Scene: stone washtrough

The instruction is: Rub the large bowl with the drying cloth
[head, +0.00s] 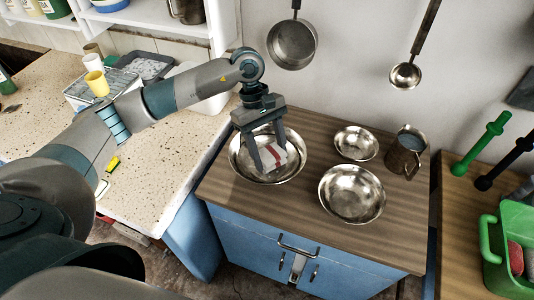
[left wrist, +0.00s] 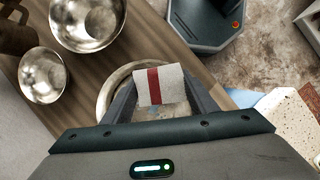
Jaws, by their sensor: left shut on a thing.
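The large bowl (head: 238,166) is a shiny metal bowl on the left part of the wooden counter top. My left gripper (head: 270,159) points down into it and is shut on the drying cloth (head: 291,156), a white cloth with a red stripe. The left wrist view shows the cloth (left wrist: 158,86) between the two fingers, over the bowl (left wrist: 104,92). The cloth and fingers hide much of the bowl's inside. I cannot tell whether the cloth touches the metal. My right gripper is in neither view.
A medium bowl (head: 352,194), a small bowl (head: 356,143) and a metal pitcher (head: 405,152) stand to the right on the same counter. A pan (head: 291,44) and a ladle (head: 405,75) hang on the wall behind. A green caddy (head: 497,262) stands far right. The counter's front strip is clear.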

